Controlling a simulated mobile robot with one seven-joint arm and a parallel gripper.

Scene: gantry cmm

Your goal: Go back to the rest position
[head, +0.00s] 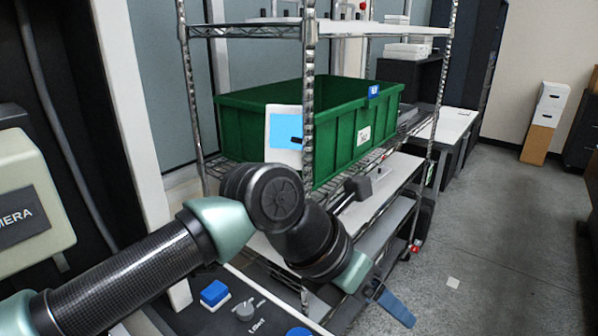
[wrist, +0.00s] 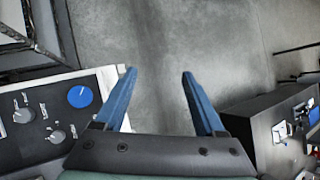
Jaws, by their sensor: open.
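My gripper (wrist: 158,85) is open and empty in the wrist view, its two blue fingers apart above the grey floor. In the head view my gripper (head: 390,303) points down and to the right at the end of my bent arm, in front of the wire shelf rack. Nothing is between the fingers. The arm hides part of the rack's lower shelves.
A green bin (head: 335,130) stands on the wire rack (head: 308,60). A control panel with a blue button (head: 214,293) and knobs lies below my arm; it also shows left in the wrist view (wrist: 50,150). Open floor (head: 500,220) lies to the right.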

